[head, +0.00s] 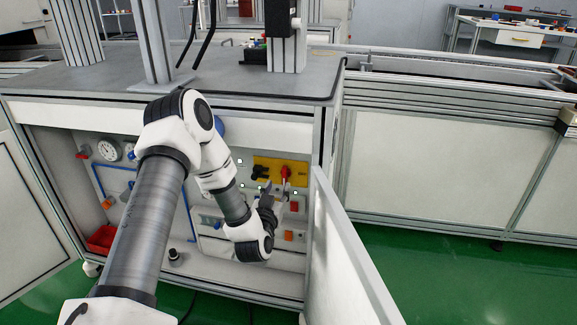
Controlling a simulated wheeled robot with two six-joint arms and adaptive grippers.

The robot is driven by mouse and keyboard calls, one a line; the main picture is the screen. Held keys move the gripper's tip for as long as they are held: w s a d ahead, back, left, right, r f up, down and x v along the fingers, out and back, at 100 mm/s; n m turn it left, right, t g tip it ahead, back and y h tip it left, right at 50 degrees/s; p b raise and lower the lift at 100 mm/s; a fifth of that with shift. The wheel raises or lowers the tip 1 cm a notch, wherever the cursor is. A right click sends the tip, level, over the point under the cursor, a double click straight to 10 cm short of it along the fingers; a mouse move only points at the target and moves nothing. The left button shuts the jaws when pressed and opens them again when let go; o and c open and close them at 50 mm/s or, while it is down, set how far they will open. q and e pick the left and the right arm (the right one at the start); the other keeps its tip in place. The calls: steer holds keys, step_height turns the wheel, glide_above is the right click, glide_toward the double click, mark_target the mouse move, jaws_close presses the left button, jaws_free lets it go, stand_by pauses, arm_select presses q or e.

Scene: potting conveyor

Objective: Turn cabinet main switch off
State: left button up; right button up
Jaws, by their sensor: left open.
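The main switch (286,171) is a red knob on a yellow plate (262,166) inside the open cabinet (215,262). A black part sits left of it on the same plate. My left gripper (276,190) is open, just below the red knob, with its fingers pointing up toward it. The fingertips are very near the knob's lower side; I cannot tell whether they touch it. The knob's exact turn position is too small to read. My left forearm and wrist hide the middle of the cabinet. My right gripper is not in view.
The right cabinet door (345,255) stands open close to my left wrist. The left door (30,215) is open too. A round gauge (109,150), blue lines and a red bin (102,238) are at the cabinet's left. The worktop (240,80) overhangs above.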

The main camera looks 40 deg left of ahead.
mark_target(284, 172)
arm_select(q)
steer(key=b+x, duration=0.2)
steer(key=x, duration=0.5)
steer(key=shift+w+a+f+b, duration=0.1)
steer(key=shift+w+a+b, duration=0.05)
steer(key=shift+w+b, duration=0.2)
steer(key=shift+w+a, duration=0.1)
steer(key=shift+w, duration=0.05)
steer(key=shift+r, duration=0.2)
jaws_close()
